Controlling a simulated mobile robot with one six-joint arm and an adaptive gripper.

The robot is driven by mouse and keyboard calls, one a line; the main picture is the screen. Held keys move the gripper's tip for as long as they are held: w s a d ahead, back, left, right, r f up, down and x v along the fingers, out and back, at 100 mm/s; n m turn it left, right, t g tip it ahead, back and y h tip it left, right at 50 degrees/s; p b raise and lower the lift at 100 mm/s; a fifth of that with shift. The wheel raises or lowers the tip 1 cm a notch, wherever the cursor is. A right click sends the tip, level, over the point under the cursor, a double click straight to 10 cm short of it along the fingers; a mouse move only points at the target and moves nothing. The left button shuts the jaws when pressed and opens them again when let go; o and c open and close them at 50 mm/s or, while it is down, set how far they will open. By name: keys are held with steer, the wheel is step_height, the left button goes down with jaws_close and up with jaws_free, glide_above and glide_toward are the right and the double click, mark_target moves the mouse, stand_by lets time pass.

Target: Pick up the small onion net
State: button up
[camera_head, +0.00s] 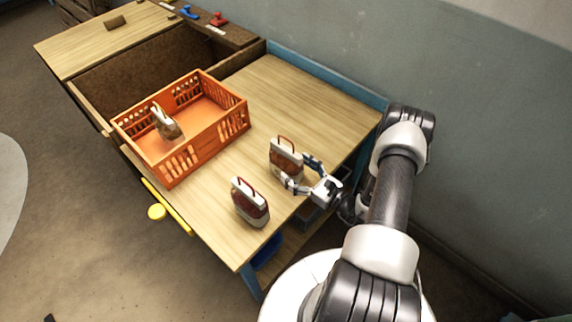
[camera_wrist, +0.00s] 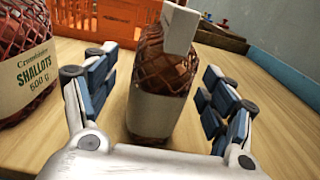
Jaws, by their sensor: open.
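A reddish-brown net sack (camera_head: 285,160) with a red handle and a pale band stands upright on the wooden table. In the wrist view this net (camera_wrist: 160,85) is in the middle, with a pale label and a white top tag; no print is readable on it, so I cannot confirm it is the onion net. My gripper (camera_head: 302,174) is open beside it, low over the table. In the wrist view its fingers (camera_wrist: 158,78) are on either side of the net, with gaps showing.
An orange crate (camera_head: 208,147) stands behind on the table, with another sack (camera_head: 167,123) inside. The table (camera_head: 300,95) is clear toward the blue back edge (camera_head: 325,72). A red stamp-like object (camera_head: 217,19) lies on the far shelf.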

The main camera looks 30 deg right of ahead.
mark_target(286, 162)
steer(key=x, duration=0.2)
steer(key=b+x, duration=0.1)
steer(key=x, duration=0.1)
steer(key=shift+f, duration=0.35)
steer(key=shift+w+a+r, duration=0.1)
steer(key=shift+w, duration=0.4)
steer(key=shift+c, duration=0.3)
steer(key=c, duration=1.5)
steer(key=shift+c, duration=0.9)
steer(key=shift+r, duration=0.15)
